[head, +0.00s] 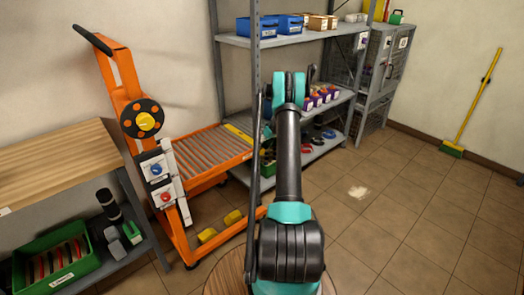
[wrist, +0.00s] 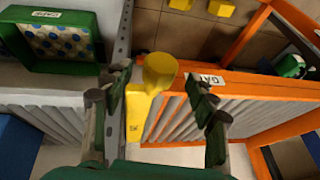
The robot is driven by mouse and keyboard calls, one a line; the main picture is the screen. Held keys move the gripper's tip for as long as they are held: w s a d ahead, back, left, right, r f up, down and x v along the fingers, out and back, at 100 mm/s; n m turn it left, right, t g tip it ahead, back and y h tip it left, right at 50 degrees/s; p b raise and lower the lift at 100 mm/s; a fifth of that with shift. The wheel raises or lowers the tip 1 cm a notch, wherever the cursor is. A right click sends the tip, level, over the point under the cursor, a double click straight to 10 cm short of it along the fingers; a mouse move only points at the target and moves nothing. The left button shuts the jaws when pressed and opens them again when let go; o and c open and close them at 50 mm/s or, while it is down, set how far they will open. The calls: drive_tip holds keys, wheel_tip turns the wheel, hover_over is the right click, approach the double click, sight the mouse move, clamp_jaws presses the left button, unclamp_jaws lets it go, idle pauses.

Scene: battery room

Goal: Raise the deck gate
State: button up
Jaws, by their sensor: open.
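The orange cart (head: 140,110) has a roller deck (head: 208,150) at its right. In the wrist view a yellow tab (wrist: 155,85) with a rounded end stands by the orange deck rail (wrist: 182,125). I take it to be the gate's handle. A white label partly reading "GA" (wrist: 207,79) is on the orange rail beside it. My gripper (wrist: 162,95) is open, one finger on each side of the yellow tab, with visible gaps; contact cannot be told. In the head view my arm hides the gripper and the deck's far end partly.
A grey shelf rack (head: 300,38) with bins stands close behind the deck. A green bin (wrist: 60,40) is near my left finger in the wrist view. A wooden bench (head: 60,160) is at left.

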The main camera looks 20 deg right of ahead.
drive_tip(key=shift+x, duration=1.2)
drive_tip(key=shift+c, duration=0.4)
drive_tip(key=c, duration=1.1)
